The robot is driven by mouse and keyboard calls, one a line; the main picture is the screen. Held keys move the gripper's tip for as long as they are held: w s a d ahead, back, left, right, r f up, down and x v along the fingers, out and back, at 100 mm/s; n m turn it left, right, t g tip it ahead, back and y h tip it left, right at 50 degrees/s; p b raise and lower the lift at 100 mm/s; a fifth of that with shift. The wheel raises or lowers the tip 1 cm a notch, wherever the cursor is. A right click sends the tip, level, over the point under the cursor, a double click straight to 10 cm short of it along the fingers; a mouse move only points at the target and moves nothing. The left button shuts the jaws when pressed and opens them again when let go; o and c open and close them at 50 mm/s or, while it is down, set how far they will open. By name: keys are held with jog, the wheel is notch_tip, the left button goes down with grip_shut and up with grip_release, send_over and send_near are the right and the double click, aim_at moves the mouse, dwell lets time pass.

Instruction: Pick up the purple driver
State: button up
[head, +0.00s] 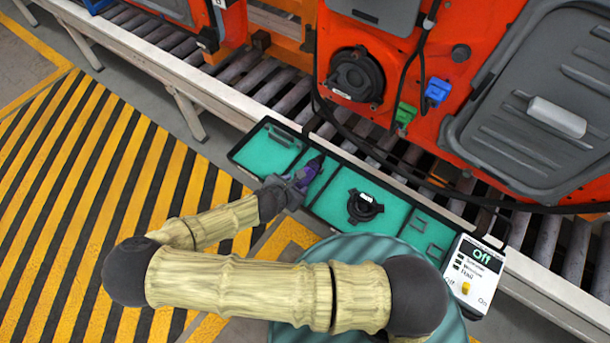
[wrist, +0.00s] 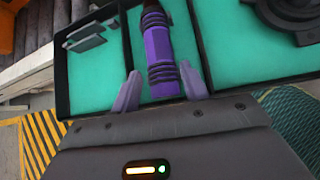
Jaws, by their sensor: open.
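The purple driver (wrist: 158,48) lies in a narrow teal-lined compartment of a black-rimmed tray. In the head view the driver (head: 309,171) shows as a small purple and dark shape, partly covered by my gripper (head: 296,182). In the wrist view my gripper (wrist: 160,88) is open, with one finger on each side of the driver's lower end. A gap shows between each finger and the driver. I cannot tell how far the fingertips are above the tray floor.
The tray (head: 335,158) has other compartments with a round black part (head: 363,206) and small brackets. A white control panel (head: 474,275) reading "Off" stands at the right. Behind are a roller conveyor (head: 280,90) and orange doors (head: 480,70) with hanging cables.

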aim_at(309, 172)
jog(key=shift+x, duration=0.8)
jog(key=shift+w, duration=0.1)
jog(key=p+x, duration=0.1)
jog(key=x, duration=0.4)
jog(key=shift+d, duration=0.1)
jog(key=shift+r, duration=0.1)
grip_shut()
